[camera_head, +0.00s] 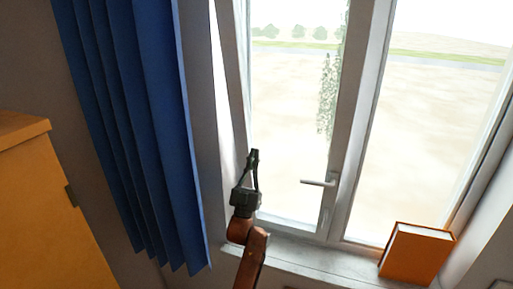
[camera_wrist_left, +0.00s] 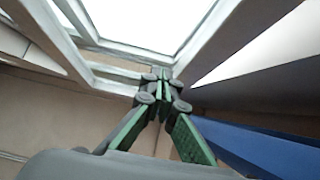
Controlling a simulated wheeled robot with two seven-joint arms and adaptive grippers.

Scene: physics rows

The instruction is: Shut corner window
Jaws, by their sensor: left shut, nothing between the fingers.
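The corner window has a pale frame. Its left sash (camera_head: 237,95) stands ajar, with a bright narrow wedge of daylight along its left side. In the left wrist view a white wedge (camera_wrist_left: 235,52) also shows beside the sash (camera_wrist_left: 205,38). A lever handle (camera_head: 318,182) sits on the sash's right upright, pointing left. My left gripper (camera_head: 254,153) is shut and empty, in front of the sash's lower left part. In the left wrist view its fingertips (camera_wrist_left: 162,76) meet near the lower sash corner; I cannot tell whether they touch it. My right gripper is out of view.
A blue curtain (camera_head: 140,110) hangs left of the window, and its edge shows in the left wrist view (camera_wrist_left: 265,150). An orange book (camera_head: 416,257) stands on the sill (camera_head: 315,258) at the right. An orange cabinet (camera_head: 40,215) is at the far left.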

